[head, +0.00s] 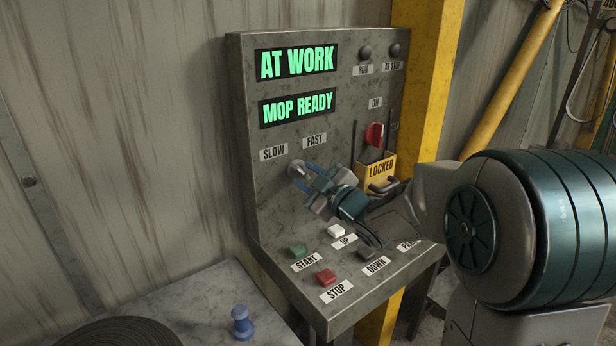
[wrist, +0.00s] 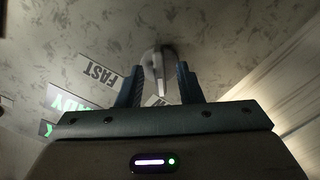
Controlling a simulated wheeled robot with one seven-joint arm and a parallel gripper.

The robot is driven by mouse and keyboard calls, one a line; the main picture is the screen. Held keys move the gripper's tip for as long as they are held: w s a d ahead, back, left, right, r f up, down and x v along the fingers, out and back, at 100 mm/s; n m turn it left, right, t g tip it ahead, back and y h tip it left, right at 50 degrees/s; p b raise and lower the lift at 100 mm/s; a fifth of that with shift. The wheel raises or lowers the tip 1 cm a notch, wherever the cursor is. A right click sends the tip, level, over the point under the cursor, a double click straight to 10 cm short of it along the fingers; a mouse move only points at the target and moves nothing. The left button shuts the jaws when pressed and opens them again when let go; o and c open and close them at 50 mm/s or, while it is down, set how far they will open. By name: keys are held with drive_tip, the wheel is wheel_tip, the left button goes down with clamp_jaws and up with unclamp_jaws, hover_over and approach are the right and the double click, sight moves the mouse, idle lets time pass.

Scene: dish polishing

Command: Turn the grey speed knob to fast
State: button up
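The grey speed knob (head: 296,170) sits on the upright panel (head: 345,125), below the SLOW label (head: 273,152) and the FAST label (head: 314,140). My gripper (head: 308,178) is at the knob. In the wrist view the knob (wrist: 158,66) shows between the two fingers of my gripper (wrist: 160,76), with a visible gap on each side. The fingers are open, one on either side of the knob. The FAST label (wrist: 100,73) is left of the fingers there. The fingers partly hide the knob in the head view, and I cannot tell its setting.
A red switch (head: 374,134) and a yellow LOCKED box (head: 380,170) are right of the knob. Several buttons, including green START (head: 298,250) and red STOP (head: 326,277), lie on the sloped ledge below my gripper. The displays read AT WORK (head: 297,62) and MOP READY (head: 298,107).

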clamp_jaws()
drive_tip(key=shift+m, duration=0.4)
drive_tip(key=m+p, duration=0.1)
drive_tip(key=m, duration=0.2)
drive_tip(key=shift+r+m, duration=0.1)
drive_tip(key=shift+m, duration=0.3)
drive_tip(key=m+p, duration=0.1)
drive_tip(key=m, duration=0.2)
drive_tip(key=shift+m+p, duration=0.3)
drive_tip(key=shift+p, duration=0.05)
drive_tip(key=m+p, duration=0.2)
drive_tip(key=m, duration=0.2)
drive_tip(key=shift+a, duration=0.1)
drive_tip(key=shift+m+p, duration=0.85)
drive_tip(key=shift+m, duration=0.95)
